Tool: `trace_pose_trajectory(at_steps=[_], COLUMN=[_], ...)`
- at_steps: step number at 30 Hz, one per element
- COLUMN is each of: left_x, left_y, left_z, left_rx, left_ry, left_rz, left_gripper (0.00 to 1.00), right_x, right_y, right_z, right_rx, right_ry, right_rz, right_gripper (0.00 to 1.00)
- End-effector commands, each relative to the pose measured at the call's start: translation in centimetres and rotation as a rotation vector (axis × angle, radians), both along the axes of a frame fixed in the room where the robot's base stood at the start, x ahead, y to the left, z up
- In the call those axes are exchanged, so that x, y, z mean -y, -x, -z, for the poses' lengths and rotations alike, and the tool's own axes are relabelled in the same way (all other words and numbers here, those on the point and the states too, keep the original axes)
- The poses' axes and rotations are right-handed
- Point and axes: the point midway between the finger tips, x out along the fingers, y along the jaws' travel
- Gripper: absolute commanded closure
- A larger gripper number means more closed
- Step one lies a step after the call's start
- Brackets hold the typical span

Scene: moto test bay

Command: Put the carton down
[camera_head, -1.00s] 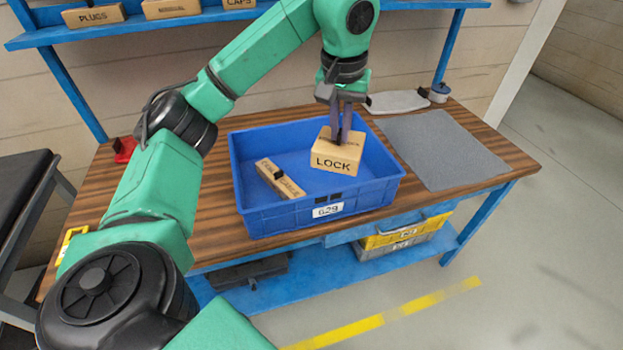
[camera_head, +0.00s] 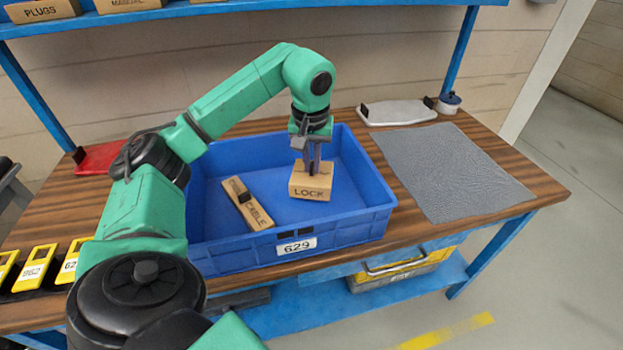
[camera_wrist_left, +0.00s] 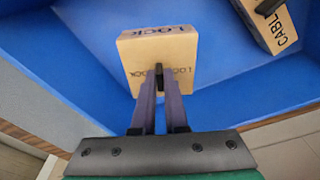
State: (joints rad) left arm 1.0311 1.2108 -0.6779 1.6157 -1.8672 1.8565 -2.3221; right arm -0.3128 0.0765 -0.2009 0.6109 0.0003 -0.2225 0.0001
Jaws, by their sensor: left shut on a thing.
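The carton marked LOCK (camera_head: 311,190) is a small tan box inside the blue crate (camera_head: 342,226), toward its right side. My left gripper (camera_head: 312,166) comes down from above and is shut on the LOCK carton. In the left wrist view the LOCK carton (camera_wrist_left: 150,45) shows upright between the fingers (camera_wrist_left: 160,80), with blue crate surface around it. I cannot tell whether its underside touches the crate floor. A second tan carton marked CABLE (camera_head: 250,206) lies in the crate to the left, apart from the LOCK carton. My right gripper is not in view.
The crate, labelled 629, stands on a wooden bench (camera_head: 530,188). A grey mat (camera_head: 450,170) lies to the right, with a pale tray (camera_head: 400,112) and a small round container (camera_head: 448,103) behind it. Yellow tags (camera_head: 37,266) are at left. A shelf with boxes (camera_head: 130,4) runs above.

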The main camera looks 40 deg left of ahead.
Motion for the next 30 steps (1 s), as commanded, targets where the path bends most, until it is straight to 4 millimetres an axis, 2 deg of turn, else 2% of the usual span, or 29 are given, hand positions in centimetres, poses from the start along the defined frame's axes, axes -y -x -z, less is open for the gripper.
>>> trace_pose_trajectory(at_steps=[4,9,18,19,21,30], left_x=[0.0,0.0,0.0,0.0,0.0,0.0], left_y=[0.0,0.0,0.0,0.0,0.0,0.0], left_z=[2.2,4.9,5.2,5.2,5.2,5.0], left_rx=[0.001,0.001,0.004,0.003,0.003,0.003], left_ry=[0.000,0.000,0.000,0.001,0.001,0.001], left_rz=[-0.001,0.000,0.000,0.000,0.000,0.000], left_gripper=[1.00,1.00,1.00,0.82,0.59,0.59], right_x=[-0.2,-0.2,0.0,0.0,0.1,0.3], right_y=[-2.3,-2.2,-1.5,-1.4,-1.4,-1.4], right_z=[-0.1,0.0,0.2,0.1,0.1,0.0], right_rx=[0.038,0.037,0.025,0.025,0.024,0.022], right_ry=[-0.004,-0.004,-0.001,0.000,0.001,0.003], right_rz=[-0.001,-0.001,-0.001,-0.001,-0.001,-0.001], right_gripper=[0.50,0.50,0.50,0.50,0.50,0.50])
